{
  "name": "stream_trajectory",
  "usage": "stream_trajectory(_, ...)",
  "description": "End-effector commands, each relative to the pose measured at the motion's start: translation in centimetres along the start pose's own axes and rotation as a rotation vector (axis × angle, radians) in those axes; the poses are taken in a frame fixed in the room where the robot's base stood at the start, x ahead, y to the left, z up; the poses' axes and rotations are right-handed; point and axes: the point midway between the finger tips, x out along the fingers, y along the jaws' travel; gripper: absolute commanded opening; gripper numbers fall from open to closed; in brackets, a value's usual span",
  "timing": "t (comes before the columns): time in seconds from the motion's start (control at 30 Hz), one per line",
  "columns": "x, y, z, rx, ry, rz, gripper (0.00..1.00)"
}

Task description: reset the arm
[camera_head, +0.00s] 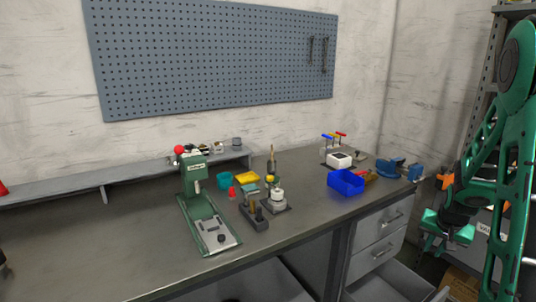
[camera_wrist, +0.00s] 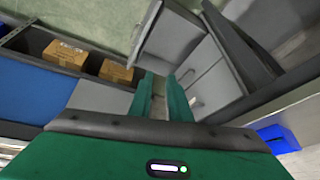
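My green arm is folded along the right side of the head view, to the right of the workbench (camera_head: 120,245). My gripper (camera_head: 437,243) hangs at its lower end, beyond the bench's right end and apart from the bench. In the wrist view, two green fingers of my gripper (camera_wrist: 160,84) stand apart with a gap between them. Nothing is held in that gap; grey drawer fronts show behind it.
The bench bears a green press (camera_head: 196,190), a blue bin (camera_head: 345,182) and a blue vise (camera_head: 391,168). Below, a drawer (camera_head: 385,285) stands pulled out. Cardboard boxes (camera_wrist: 117,72) sit on a shelf near my gripper. A metal rack (camera_head: 487,75) stands behind my arm.

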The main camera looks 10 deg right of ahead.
Motion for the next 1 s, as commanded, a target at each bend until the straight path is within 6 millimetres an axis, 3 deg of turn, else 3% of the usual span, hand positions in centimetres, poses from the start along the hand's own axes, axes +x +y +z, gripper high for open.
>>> stream_trajectory(0.03, -1.9, -0.1, 0.9, -0.016, -0.016, 0.001, 0.17)
stream_trajectory(0.2, -7.4, 0.2, 5.0, -0.069, -0.098, 0.014, 0.17)
stream_trajectory(0.6, -18.6, 2.8, 16.6, -0.191, -0.299, 0.023, 0.17)
stream_trajectory(0.8, -22.3, 4.5, 21.9, -0.241, -0.387, 0.016, 0.17)
stream_trajectory(1.0, -23.9, 5.5, 24.4, -0.265, -0.433, 0.013, 0.17)
